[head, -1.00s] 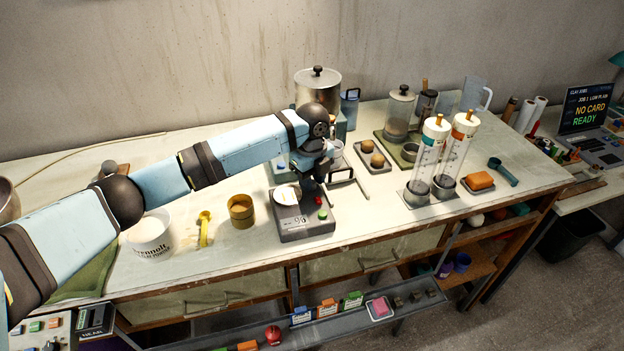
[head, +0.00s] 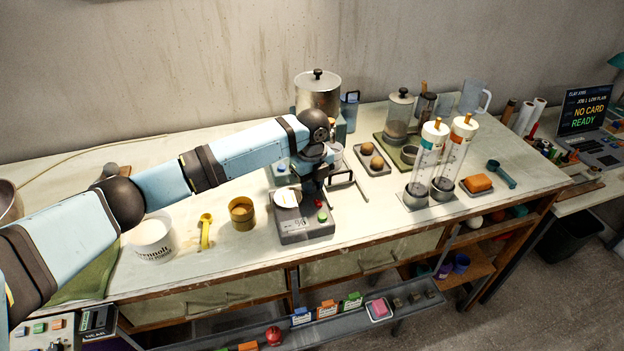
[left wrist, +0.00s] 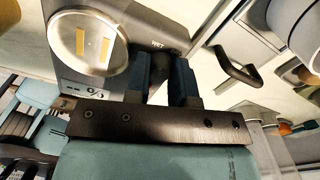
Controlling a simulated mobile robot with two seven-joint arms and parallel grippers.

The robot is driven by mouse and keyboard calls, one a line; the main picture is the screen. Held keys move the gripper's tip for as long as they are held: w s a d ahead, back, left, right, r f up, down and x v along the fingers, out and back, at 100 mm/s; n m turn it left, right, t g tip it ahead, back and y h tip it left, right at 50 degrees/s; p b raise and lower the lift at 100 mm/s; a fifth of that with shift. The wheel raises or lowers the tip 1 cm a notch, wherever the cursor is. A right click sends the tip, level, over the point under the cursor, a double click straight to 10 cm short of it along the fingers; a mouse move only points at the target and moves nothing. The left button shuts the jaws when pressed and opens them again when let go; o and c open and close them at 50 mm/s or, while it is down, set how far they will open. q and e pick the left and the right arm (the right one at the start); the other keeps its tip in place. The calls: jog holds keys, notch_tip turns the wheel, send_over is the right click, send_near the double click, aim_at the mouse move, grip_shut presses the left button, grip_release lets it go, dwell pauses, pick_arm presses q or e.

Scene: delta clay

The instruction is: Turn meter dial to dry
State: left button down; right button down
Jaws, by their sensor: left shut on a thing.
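The meter (head: 304,232) is a grey box on the bench with a round white dish, a display and red and green buttons on its front part. In the left wrist view its body (left wrist: 92,84) shows the round dish with two tan bars in it and a "WET" label. My left gripper (head: 314,186) is over the meter's back right part. In the left wrist view its two blue-grey fingers (left wrist: 165,68) are shut on the dark dial (left wrist: 160,78), which is mostly hidden between them. The dial's pointer and the "dry" mark cannot be seen. My right gripper is out of view.
A black-handled frame (head: 343,177) stands just right of the meter. A yellow cup (head: 241,214) and a white tub (head: 151,237) are to its left. Two tall clear cylinders (head: 425,168) stand further right. The bench strip in front of the meter is narrow.

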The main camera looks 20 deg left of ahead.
pick_arm(q)
jog(key=m+p, duration=0.2)
jog(key=shift+r+m, duration=0.25)
jog(key=shift+m, duration=0.05)
jog(key=m+p, duration=0.2)
jog(key=m, duration=0.2)
jog(key=shift+f, duration=0.1)
jog(key=m+p, duration=0.1)
jog(key=m, duration=0.2)
jog(key=shift+m, duration=0.4)
jog(key=shift+f+m, duration=0.1)
jog(key=shift+m, duration=1)
jog(key=c, duration=1.3)
grip_release()
jog(key=shift+o, duration=0.2)
